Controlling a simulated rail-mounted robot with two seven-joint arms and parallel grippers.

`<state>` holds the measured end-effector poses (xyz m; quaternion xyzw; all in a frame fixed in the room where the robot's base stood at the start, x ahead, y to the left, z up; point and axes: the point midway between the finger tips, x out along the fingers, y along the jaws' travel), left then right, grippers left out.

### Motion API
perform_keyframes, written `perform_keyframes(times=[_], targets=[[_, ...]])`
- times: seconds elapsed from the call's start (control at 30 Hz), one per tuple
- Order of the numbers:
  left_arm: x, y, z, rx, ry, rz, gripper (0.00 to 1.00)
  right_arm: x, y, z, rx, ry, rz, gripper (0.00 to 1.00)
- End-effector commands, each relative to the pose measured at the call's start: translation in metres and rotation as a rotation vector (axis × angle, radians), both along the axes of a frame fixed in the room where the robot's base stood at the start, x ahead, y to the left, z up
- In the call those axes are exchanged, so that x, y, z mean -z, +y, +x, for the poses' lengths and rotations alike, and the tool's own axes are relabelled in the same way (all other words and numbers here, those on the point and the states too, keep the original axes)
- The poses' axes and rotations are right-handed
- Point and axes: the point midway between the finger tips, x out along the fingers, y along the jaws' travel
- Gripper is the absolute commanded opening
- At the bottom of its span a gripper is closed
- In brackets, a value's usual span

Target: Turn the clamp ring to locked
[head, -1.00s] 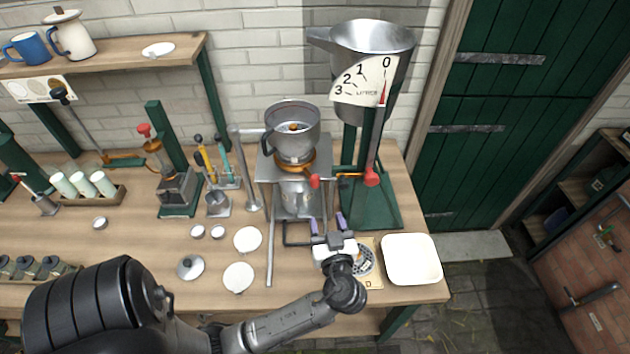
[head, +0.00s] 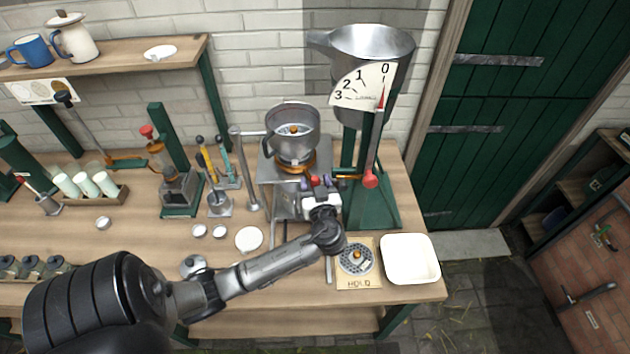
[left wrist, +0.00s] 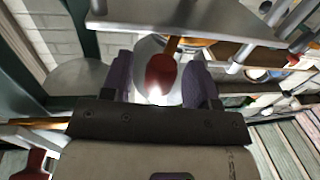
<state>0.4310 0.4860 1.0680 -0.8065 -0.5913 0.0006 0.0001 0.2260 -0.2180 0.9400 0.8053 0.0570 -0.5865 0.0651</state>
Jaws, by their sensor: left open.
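The brass clamp ring (head: 294,164) sits around the base of the grey metal bowl (head: 292,130) on its stand. The red knob of its handle (head: 315,181) points towards the front right. My left gripper (head: 318,184) is open in front of the stand, with its purple fingertips on either side of the knob. In the left wrist view, the red knob (left wrist: 160,75) lies between the open fingers (left wrist: 161,82), with its brass stem above it. I cannot tell whether either finger touches the knob. My right gripper is not in view.
The green stand with the large hopper and dial (head: 365,85) stands close on the right, with a red-ended lever (head: 370,180). A board marked HOLD (head: 357,284) and a white tray (head: 411,259) lie at the front right. White discs and jars lie to the left.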

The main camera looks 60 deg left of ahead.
Motion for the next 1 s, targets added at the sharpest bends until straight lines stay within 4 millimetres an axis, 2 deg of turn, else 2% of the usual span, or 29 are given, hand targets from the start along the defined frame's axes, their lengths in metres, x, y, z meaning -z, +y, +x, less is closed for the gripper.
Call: perform_keyframes(times=[0.4, 0.9, 1.0], targets=[[-0.0003, 0.0046, 0.0013, 0.0, 0.0, 0.001, 0.54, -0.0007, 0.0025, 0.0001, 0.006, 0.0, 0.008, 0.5], [-0.0002, 0.0044, 0.0012, 0.0, 0.0, 0.0, 0.06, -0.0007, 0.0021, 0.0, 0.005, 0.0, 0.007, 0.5], [-0.0002, 0.0044, 0.0012, 0.0, 0.0, 0.0, 0.0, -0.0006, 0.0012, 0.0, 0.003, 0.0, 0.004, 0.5]])
